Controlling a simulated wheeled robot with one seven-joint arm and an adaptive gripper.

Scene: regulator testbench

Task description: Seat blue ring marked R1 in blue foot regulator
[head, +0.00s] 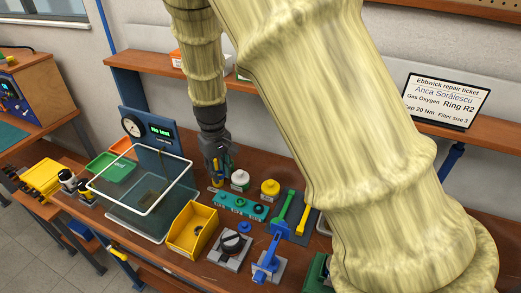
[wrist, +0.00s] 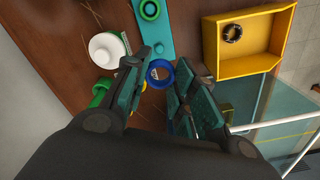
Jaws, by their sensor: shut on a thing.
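My gripper (head: 216,178) reaches down over the bench, just left of the teal ring strip. A green upright part (wrist: 100,92) stands beside the fingers, and yellow (wrist: 226,110) shows past the other finger. I cannot pick out the blue foot regulator surely; blue and yellow parts by my gripper in the head view are partly hidden.
The teal strip (head: 231,207) holds other rings. A white-capped container (head: 240,178) and a yellow-capped one (head: 270,188) stand behind it. A yellow bin (head: 192,230), a clear tank (head: 120,208) and a blue-handled fixture (head: 270,262) are nearby. A ticket screen (head: 446,101) reads Ring R2.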

